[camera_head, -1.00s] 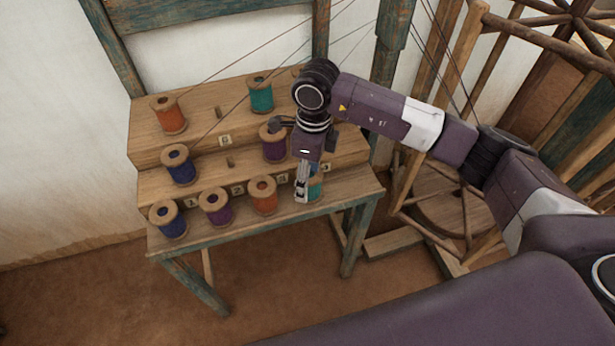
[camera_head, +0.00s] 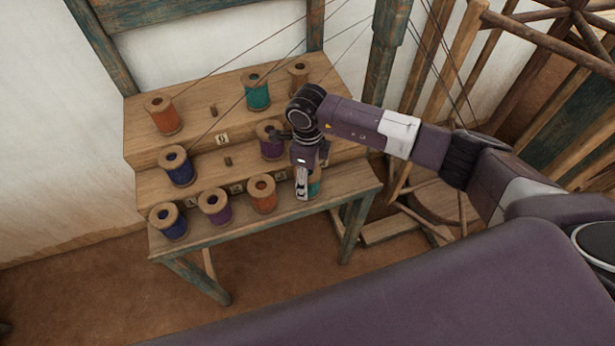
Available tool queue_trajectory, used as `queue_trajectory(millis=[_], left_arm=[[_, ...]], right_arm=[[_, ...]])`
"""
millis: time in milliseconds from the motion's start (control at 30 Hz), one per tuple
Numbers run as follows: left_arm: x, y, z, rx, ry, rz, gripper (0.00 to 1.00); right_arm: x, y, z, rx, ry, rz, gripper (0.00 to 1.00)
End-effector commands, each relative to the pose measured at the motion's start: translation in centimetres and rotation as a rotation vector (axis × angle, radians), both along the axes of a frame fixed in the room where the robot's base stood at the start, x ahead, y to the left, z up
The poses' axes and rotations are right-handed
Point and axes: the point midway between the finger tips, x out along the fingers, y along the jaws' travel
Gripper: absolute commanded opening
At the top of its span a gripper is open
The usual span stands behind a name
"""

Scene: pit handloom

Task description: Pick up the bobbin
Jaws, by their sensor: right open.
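Several bobbins stand upright on a stepped wooden stand. The front row has a blue bobbin (camera_head: 169,223), a purple bobbin (camera_head: 215,208), an orange bobbin (camera_head: 263,195) and a teal bobbin (camera_head: 315,187) at the right end. My right gripper (camera_head: 301,194) is open, points down and partly hides that teal bobbin. Whether it touches the bobbin or stands around it I cannot tell. The middle step has a blue bobbin (camera_head: 178,168) and a purple bobbin (camera_head: 270,143). The top step has orange (camera_head: 164,117), teal (camera_head: 257,92) and brown (camera_head: 298,76) bobbins. My left gripper is out of view.
The stepped stand (camera_head: 137,143) has numbered labels and some empty pegs. Threads run from bobbins up to the right. A wooden post (camera_head: 388,50) and a wheel-like wooden frame (camera_head: 520,30) stand at the right, near my arm. The floor in front is clear.

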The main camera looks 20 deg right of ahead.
Motion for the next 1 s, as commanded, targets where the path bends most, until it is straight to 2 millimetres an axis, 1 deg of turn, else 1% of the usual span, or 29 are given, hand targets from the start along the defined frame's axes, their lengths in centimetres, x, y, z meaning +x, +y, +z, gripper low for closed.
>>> queue_trajectory(millis=[167,200,500,833,1000], left_arm=[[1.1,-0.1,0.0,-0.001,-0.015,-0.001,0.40],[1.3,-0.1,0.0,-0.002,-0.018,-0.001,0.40],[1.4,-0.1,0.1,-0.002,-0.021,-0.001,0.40],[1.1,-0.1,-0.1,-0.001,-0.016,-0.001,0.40],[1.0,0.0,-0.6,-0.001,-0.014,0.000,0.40]], right_arm=[[0.0,0.0,-0.1,0.001,-0.001,0.001,0.60],[0.0,0.0,-0.1,0.001,-0.001,0.001,0.58],[0.0,0.0,0.0,0.001,-0.001,0.001,0.25],[0.1,0.0,0.3,0.002,-0.003,0.001,0.24],[0.2,0.0,1.8,0.002,-0.005,0.002,0.24]])
